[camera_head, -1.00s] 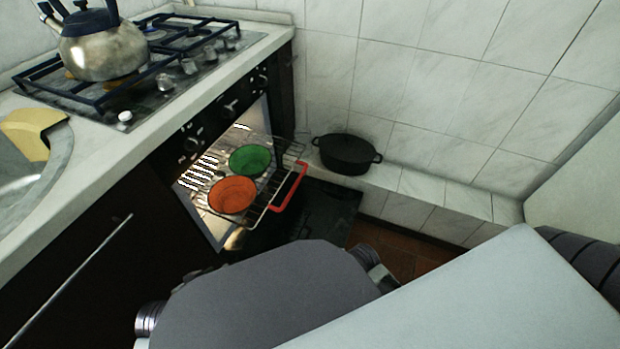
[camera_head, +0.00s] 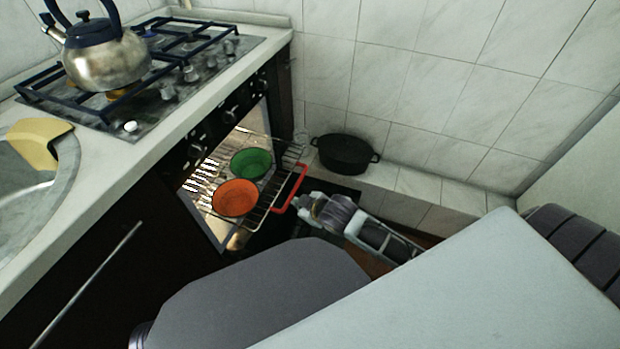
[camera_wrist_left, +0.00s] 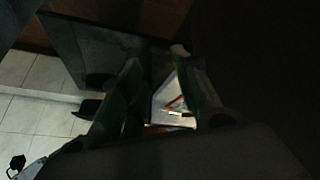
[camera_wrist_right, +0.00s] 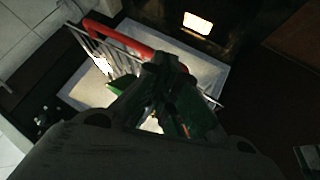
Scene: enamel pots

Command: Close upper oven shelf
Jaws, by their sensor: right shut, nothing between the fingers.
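The upper oven shelf is a wire rack (camera_head: 262,212) pulled out of the lit oven, with a red handle (camera_head: 290,188) along its outer edge. An orange pot (camera_head: 235,198) and a green pot (camera_head: 251,163) sit on it. My right gripper (camera_head: 298,203) is shut and empty, just outside the red handle. In the right wrist view its fingertips (camera_wrist_right: 163,63) appear close to the red handle (camera_wrist_right: 118,37); whether they touch it, I cannot tell. My left gripper (camera_wrist_left: 157,58) shows only in the left wrist view, with its fingers apart and nothing visible between them.
The dark oven door (camera_head: 338,187) is lowered below the rack. A black pot (camera_head: 345,154) stands on the tiled ledge (camera_head: 415,184) at the wall. A kettle (camera_head: 105,58) stands on the hob above. My own body covers the lower foreground.

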